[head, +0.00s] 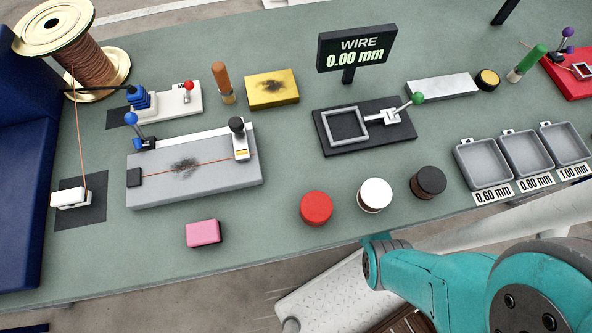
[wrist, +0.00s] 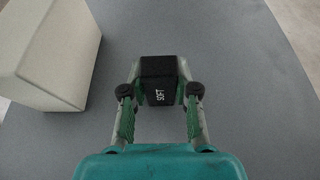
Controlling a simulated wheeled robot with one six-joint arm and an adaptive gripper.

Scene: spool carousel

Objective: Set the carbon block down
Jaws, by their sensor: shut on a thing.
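The carbon block (wrist: 158,68) is a black block with white "SOFT" lettering on the side towards the wrist camera. My gripper (wrist: 160,92) is shut on it, with one finger on each side. The block is above a plain grey-blue surface (wrist: 220,50); I cannot tell whether it touches that surface. In the head view my gripper and the block are out of the picture; only part of my teal arm shows at lower right.
A large cream box-shaped thing (wrist: 45,55) stands left of the block in the wrist view; the surface to the right is clear. The head view shows a green bench (head: 265,225) with a pink block (head: 203,233), round red (head: 316,208), white and black pieces, and grey trays (head: 484,165).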

